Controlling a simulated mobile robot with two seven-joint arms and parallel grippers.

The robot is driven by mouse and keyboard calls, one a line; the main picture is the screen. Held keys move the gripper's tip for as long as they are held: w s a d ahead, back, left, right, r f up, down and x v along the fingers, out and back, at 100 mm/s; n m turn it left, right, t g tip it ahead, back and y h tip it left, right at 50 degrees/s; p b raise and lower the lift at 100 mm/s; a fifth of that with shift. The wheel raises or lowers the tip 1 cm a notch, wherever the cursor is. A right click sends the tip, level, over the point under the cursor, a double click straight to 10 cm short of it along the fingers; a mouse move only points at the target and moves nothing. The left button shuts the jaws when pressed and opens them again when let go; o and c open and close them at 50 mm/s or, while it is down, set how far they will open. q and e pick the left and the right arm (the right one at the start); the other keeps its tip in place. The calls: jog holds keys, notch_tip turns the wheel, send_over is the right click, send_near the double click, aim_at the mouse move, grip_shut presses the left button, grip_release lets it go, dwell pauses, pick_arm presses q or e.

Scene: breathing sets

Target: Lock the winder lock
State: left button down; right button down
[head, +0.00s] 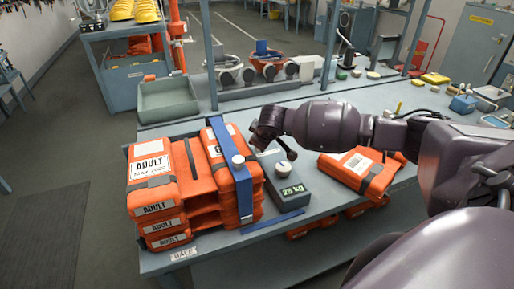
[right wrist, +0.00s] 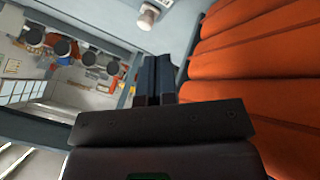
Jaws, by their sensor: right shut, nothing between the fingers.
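A grey winder box (head: 288,193) with a "25 kg" display sits on the bench, right of the strapped orange packs. A white round knob (head: 283,169) is on its top. A dark lever with a rounded end (head: 291,154) shows just above the knob; I cannot tell whether it is the lock or what it joins. A blue strap (head: 243,190) runs over the orange packs (head: 151,170). My right gripper (head: 259,138) is shut and empty above the winder's far end, beside the packs. Its closed fingers (right wrist: 155,75) show in the right wrist view, alongside orange packs (right wrist: 255,65). My left gripper is out of view.
Another orange pack (head: 362,172) lies right of the winder, under my right forearm. A green-grey tray (head: 168,102) stands behind the packs. Masks and small parts lie along the bench back. A shelf post (head: 211,60) rises behind the strapped packs.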

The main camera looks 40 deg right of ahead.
jog(key=x, duration=0.9)
jog(key=shift+b, duration=0.3)
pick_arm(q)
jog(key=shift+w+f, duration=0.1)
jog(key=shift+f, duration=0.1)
